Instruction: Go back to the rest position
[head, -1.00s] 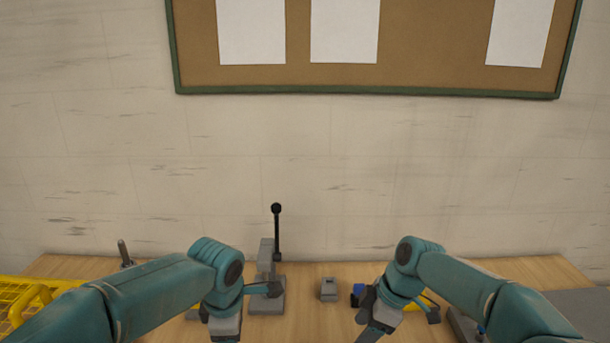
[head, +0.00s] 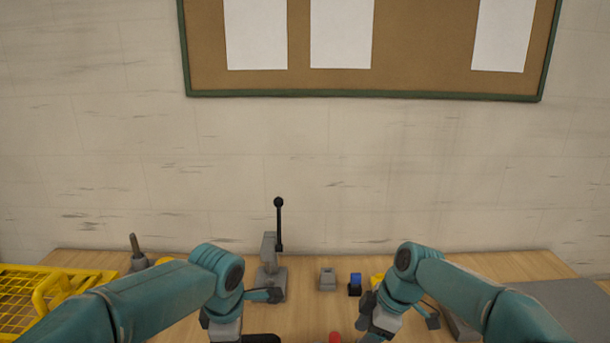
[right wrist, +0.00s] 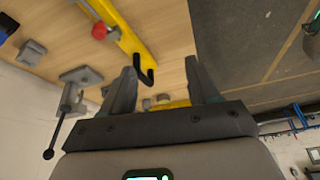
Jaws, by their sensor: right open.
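My right gripper (right wrist: 161,64) is open and empty in the right wrist view, with its two dark fingers apart. In the head view my right gripper (head: 372,322) hangs low at the right of centre over the wooden bench (head: 310,312). My left gripper (head: 223,327) points down at the left of centre, its fingertips cut off by the bottom edge. Both arms are bent at a similar height. I stand in front of the bench.
A grey lever press (head: 268,280) with a black-knobbed handle stands behind my left gripper. A yellow basket (head: 50,290) is at the left. A red knob (right wrist: 100,31) sits on a yellow tool.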

